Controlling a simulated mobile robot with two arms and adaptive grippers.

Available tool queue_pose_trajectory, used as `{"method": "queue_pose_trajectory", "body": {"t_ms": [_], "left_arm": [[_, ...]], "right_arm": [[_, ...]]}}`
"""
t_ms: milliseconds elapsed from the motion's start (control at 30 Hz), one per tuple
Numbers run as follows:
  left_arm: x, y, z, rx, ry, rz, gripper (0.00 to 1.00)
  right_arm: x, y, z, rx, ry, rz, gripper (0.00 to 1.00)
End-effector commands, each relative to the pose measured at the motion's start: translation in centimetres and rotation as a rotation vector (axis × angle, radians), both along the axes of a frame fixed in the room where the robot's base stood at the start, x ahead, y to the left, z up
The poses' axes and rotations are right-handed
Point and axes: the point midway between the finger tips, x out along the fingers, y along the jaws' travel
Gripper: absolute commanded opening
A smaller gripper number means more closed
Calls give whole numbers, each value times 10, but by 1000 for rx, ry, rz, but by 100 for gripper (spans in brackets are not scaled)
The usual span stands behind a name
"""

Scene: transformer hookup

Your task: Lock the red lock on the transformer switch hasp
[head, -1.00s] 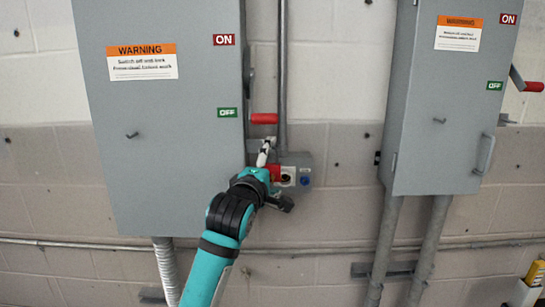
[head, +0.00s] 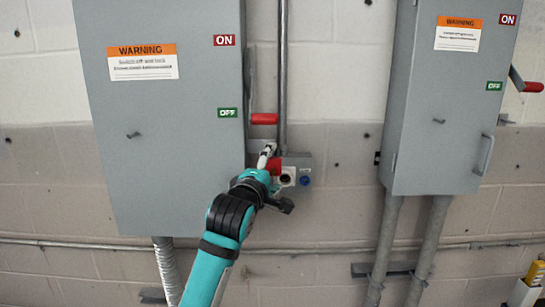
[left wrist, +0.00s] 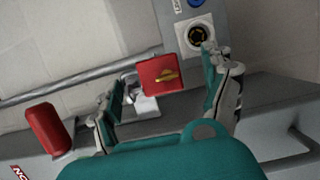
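The red lock (left wrist: 161,75) shows in the left wrist view as a square red body with a brass keyhole face. Its metal shackle (left wrist: 129,84) is beside the pale hasp (left wrist: 146,105); I cannot tell if the shackle is fully closed. My left gripper (left wrist: 164,98) is open, with one finger on each side of the lock and a gap to each. In the head view my left gripper (head: 266,160) is at the left switch box's right side, partly covering the red lock (head: 293,161). My right gripper is not in view.
The red switch handle (head: 264,119) points right beside the OFF label (head: 227,113); it also shows in the left wrist view (left wrist: 47,128). A small grey socket box (head: 305,160) and a vertical conduit (head: 282,70) are close by. A second grey cabinet (head: 440,120) stands right.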

Motion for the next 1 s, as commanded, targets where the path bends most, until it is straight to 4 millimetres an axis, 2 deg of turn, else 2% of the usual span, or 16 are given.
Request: {"method": "queue_pose_trajectory", "body": {"t_ms": [33,167,467,1000], "left_arm": [[0,0,-3,2,6,0,84],[0,0,-1,0,1,0,100],[-2,1,3,-2,-7,0,100],[-42,13,5,-2,-8,0,100]], "right_arm": [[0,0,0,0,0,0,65],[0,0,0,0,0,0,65],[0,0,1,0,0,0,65],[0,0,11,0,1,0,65]]}}
